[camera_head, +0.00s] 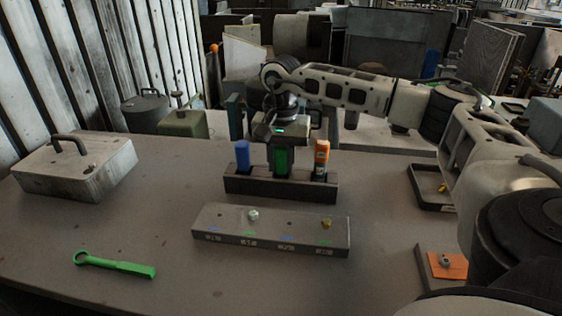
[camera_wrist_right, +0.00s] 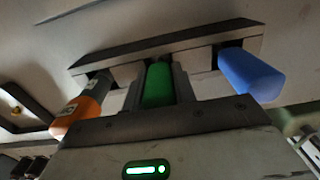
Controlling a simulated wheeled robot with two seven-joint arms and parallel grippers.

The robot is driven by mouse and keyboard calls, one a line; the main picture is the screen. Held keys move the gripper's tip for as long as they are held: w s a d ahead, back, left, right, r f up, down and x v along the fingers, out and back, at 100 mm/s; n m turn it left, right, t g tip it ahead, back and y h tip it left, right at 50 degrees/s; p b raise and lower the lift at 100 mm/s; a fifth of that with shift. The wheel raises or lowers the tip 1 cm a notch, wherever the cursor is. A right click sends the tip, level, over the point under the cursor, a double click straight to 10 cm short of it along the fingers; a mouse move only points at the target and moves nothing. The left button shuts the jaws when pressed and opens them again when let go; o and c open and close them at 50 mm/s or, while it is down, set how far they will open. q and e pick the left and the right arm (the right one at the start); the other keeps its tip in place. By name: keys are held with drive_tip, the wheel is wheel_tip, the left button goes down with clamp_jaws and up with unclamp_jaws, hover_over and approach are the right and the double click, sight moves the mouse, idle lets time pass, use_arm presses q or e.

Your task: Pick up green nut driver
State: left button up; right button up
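The green nut driver (camera_head: 281,162) stands upright in the middle of a dark rack (camera_head: 262,188), between a blue-handled driver (camera_head: 242,154) and an orange-handled one (camera_head: 321,155). My right gripper (camera_head: 281,168) comes down from above with its fingers on both sides of the green handle. In the right wrist view the green handle (camera_wrist_right: 158,86) sits between the two fingers with little or no gap. I cannot tell whether the fingers press on it. The driver's lower end is hidden in the rack. My left gripper is not in view.
A grey block with small fasteners (camera_head: 271,230) lies in front of the rack. A green wrench (camera_head: 115,265) lies at front left, and a metal box with a handle (camera_head: 77,165) at far left. Trays (camera_head: 432,187) stand at the right. The table between wrench and box is clear.

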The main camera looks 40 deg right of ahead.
clamp_jaws()
drive_tip(key=shift+r, duration=0.1)
wheel_tip(320, 180, up, 10)
drive_tip(key=shift+f+b, duration=0.1)
drive_tip(key=shift+b, duration=0.2)
